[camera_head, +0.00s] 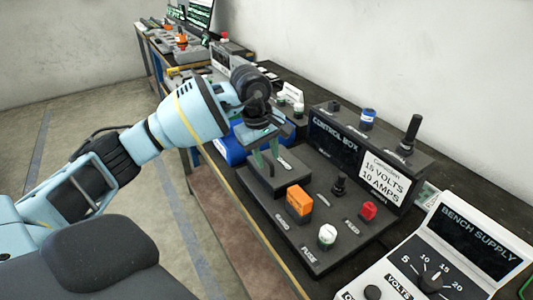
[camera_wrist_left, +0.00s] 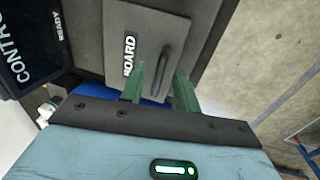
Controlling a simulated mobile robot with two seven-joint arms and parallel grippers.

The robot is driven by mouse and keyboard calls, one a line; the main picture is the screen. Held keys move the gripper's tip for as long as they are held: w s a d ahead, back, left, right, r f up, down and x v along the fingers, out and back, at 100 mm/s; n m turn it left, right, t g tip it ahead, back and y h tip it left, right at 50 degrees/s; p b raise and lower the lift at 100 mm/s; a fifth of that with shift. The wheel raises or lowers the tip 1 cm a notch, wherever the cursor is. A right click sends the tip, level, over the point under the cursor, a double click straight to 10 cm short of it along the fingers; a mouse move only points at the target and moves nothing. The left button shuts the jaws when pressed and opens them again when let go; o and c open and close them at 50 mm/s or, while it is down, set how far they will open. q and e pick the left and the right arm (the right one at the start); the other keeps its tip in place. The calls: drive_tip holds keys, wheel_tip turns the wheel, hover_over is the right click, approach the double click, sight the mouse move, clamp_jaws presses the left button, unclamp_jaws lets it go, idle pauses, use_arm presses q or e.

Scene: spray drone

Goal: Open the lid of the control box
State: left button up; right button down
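The dark control box (camera_head: 333,142) stands on the bench, with its deck in front of a raised back panel. Its lid (camera_head: 267,188) is a flat, closed plate at the deck's far left end. In the left wrist view the lid (camera_wrist_left: 118,22) is labelled BOARD and has a dark bar handle (camera_wrist_left: 163,45). My left gripper (camera_head: 267,155) is above the lid, green fingers pointing down. In the wrist view its fingers (camera_wrist_left: 160,77) are spread apart, one on each side of the handle's near end. I cannot tell whether they touch it. The right gripper is not in view.
An orange block (camera_head: 299,200), a red knob (camera_head: 369,211) and a white-topped fuse (camera_head: 327,236) stand up from the deck. A bench supply (camera_head: 462,248) is at the right. The floor left of the bench is clear.

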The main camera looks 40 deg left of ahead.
use_arm(q)
clamp_jaws()
drive_tip(key=shift+r, duration=0.1)
